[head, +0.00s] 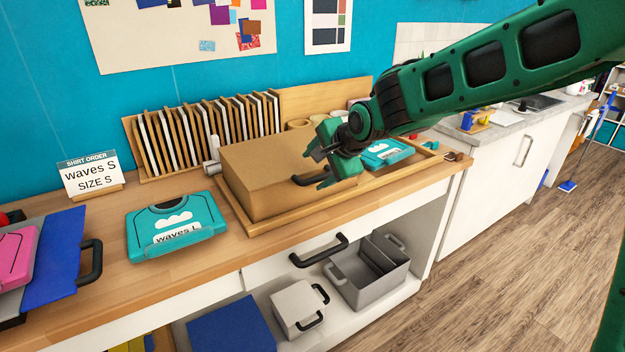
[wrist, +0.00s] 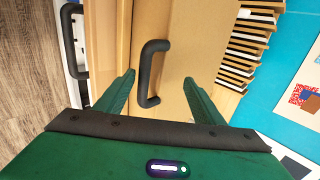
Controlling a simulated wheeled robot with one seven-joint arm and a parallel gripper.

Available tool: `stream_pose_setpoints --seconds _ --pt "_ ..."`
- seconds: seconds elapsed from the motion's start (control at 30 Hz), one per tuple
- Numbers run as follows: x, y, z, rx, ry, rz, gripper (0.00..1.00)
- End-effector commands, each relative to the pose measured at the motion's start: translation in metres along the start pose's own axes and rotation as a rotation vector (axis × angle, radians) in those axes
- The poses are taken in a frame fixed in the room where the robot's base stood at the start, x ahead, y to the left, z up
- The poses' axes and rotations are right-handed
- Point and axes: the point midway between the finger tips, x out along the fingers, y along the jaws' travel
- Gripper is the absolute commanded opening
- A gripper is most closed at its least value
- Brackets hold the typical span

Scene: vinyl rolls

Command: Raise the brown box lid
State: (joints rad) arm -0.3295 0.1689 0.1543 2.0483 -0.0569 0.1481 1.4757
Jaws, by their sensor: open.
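The brown box (head: 262,170) sits shut in a shallow wooden tray (head: 262,229) on the workbench in the head view. Its lid (wrist: 185,30) fills the middle of the wrist view. The lid's black handle (wrist: 150,75) stands up from it and also shows at the box's front right in the head view (head: 304,181). My gripper (head: 318,168) is at the box's right end, by the handle. In the wrist view my gripper (wrist: 160,78) is open, with one green finger on each side of the handle and a gap to both.
A teal case (head: 175,232) lies on the bench left of the box; another teal case (head: 386,153) lies to its right. A rack of upright panels (head: 210,130) stands behind. A black drawer handle (head: 320,250) sticks out below the bench edge.

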Motion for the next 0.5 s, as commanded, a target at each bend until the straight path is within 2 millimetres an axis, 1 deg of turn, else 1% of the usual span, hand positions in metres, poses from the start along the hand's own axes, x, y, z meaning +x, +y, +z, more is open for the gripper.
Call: stream_pose_setpoints --seconds 0.5 --pt "-0.014 -0.023 0.0 0.0 0.0 -0.001 0.62"
